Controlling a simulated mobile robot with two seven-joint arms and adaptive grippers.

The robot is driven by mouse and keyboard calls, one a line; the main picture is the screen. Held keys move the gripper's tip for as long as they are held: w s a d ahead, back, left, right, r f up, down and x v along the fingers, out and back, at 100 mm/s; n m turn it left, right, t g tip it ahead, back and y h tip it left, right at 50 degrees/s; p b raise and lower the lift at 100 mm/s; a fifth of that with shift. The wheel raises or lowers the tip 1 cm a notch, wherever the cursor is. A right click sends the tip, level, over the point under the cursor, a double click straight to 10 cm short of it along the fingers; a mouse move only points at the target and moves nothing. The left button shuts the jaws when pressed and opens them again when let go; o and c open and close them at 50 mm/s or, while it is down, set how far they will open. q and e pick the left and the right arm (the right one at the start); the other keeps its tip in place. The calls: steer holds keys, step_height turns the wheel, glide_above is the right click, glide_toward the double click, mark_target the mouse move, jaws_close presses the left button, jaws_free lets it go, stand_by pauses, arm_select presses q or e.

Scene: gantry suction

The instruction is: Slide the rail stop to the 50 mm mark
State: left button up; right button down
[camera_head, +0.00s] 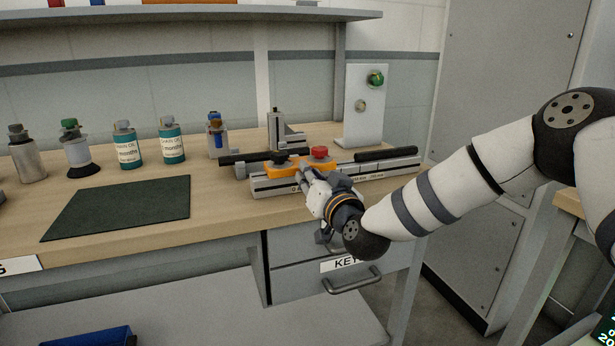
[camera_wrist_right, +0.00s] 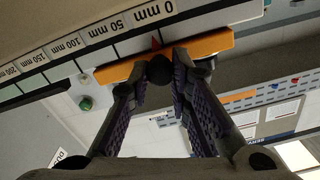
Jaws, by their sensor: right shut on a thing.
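The rail stop is an orange bar (camera_head: 258,171) on a grey rail (camera_head: 383,170) at the right of the bench; it also shows in the right wrist view (camera_wrist_right: 210,45). A red knob (camera_head: 319,152) stands at the bar in the head view. My right gripper (camera_head: 308,180) is at the front of the stop. In the right wrist view its fingers (camera_wrist_right: 160,75) are shut on a dark round knob (camera_wrist_right: 159,67) of the stop. A small red pointer (camera_wrist_right: 155,42) is near the 0 mm label (camera_wrist_right: 155,14); the 50 mm label (camera_wrist_right: 105,27) is to its left. My left gripper is not in view.
A dark green mat (camera_head: 120,207) lies on the bench left of the rail. Several bottles stand behind it. A white panel with a green button (camera_head: 375,78) stands behind the rail. A drawer with a handle (camera_head: 352,283) is below the bench front.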

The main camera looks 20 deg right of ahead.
mark_target(323, 167)
steer(key=d, duration=0.4)
steer(key=shift+w+d, duration=0.1)
steer(key=shift+d, duration=0.05)
steer(key=c, duration=1.5)
jaws_free()
steer(key=shift+o, duration=0.2)
steer(key=s, duration=1.2)
steer(key=shift+d, duration=0.15)
steer(key=shift+f, duration=0.1)
